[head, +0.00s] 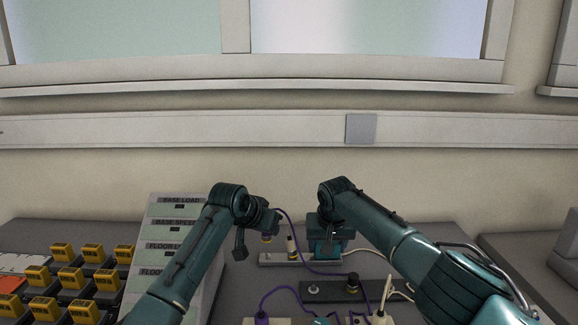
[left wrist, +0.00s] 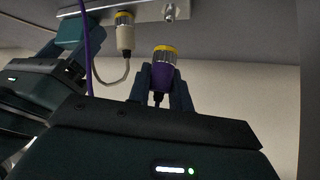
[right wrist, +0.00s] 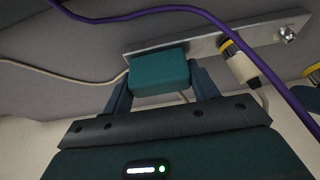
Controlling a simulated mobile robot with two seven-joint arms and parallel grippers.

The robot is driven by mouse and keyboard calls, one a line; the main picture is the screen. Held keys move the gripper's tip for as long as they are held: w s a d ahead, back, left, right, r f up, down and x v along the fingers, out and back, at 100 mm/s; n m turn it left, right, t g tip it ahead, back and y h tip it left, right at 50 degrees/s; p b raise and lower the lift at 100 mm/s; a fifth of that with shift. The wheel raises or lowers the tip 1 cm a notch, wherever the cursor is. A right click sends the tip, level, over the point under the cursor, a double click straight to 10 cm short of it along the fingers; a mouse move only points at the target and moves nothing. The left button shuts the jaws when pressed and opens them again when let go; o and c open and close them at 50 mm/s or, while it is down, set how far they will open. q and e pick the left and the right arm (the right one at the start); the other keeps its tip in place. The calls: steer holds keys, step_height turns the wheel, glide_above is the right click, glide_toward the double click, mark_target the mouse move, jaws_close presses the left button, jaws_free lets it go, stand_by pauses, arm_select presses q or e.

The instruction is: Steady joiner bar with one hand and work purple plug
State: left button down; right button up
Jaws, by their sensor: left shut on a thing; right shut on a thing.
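The joiner bar (head: 270,259) is a pale metal strip on the table; it also shows in the right wrist view (right wrist: 205,47). It carries a cream plug with a yellow ring (right wrist: 238,62) and a bare metal fitting (right wrist: 288,33). My right gripper (right wrist: 160,85) is shut on the teal block (right wrist: 160,72) at the bar's end. My left gripper (left wrist: 160,85) is shut on the purple plug (left wrist: 161,76), which has a yellow-and-silver ring. The plug is off the bar, apart from the bare fitting (left wrist: 169,12). In the head view, my left gripper (head: 265,228) partly hides the plug.
A purple cable (right wrist: 150,12) crosses near my right gripper. Left are a labelled panel (head: 175,235) and several yellow blocks (head: 72,277).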

arm_select(q)
steer(key=shift+r, duration=2)
arm_select(e)
steer(key=o, duration=1.2)
steer(key=shift+c, duration=0.2)
steer(key=shift+r, duration=0.1)
